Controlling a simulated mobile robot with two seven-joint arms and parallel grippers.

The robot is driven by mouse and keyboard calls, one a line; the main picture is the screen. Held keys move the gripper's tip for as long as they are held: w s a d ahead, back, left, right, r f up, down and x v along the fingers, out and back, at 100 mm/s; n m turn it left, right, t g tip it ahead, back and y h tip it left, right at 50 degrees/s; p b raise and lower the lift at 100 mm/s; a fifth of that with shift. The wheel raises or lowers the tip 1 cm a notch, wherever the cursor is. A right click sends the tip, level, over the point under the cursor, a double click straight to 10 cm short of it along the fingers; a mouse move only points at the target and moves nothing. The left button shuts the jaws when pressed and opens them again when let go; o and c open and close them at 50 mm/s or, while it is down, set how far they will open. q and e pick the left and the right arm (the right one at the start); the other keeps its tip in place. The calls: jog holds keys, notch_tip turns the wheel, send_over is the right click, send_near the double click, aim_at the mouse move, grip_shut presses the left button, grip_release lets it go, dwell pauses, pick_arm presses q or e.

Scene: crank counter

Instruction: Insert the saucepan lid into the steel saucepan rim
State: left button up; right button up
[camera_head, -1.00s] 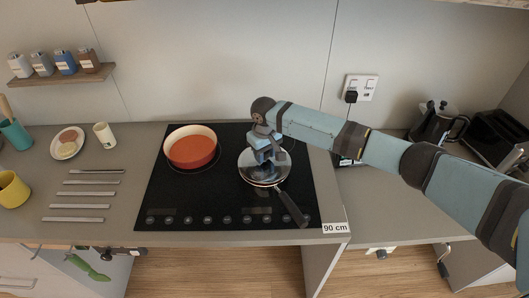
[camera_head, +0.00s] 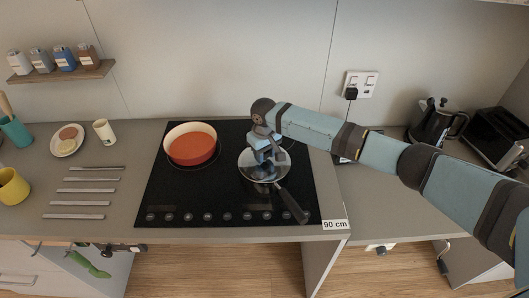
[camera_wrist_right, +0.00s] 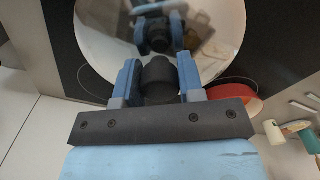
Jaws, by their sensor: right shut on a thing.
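The steel saucepan, with its dark handle (camera_head: 292,205), stands on the right part of the black hob. The shiny saucepan lid (camera_head: 252,171) lies over the pan's opening; whether it is seated in the rim cannot be told from here. My right gripper (camera_head: 264,158) is above the lid, shut on its knob. In the right wrist view the two blue fingers of the gripper (camera_wrist_right: 158,85) close around the dark knob (camera_wrist_right: 160,76), and the mirror-like lid (camera_wrist_right: 100,25) fills the upper middle. The pan's rim is mostly hidden under the lid. My left gripper is not in view.
A red-orange pot (camera_head: 191,149) stands on the hob (camera_head: 170,200) left of the saucepan. Several metal strips (camera_head: 80,204), a plate (camera_head: 67,146) and cups lie at the left. A kettle (camera_head: 432,122) and toaster (camera_head: 495,138) stand at the right.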

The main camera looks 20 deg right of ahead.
jog(key=o, duration=0.9)
jog(key=shift+f, duration=0.1)
jog(key=shift+o, duration=0.2)
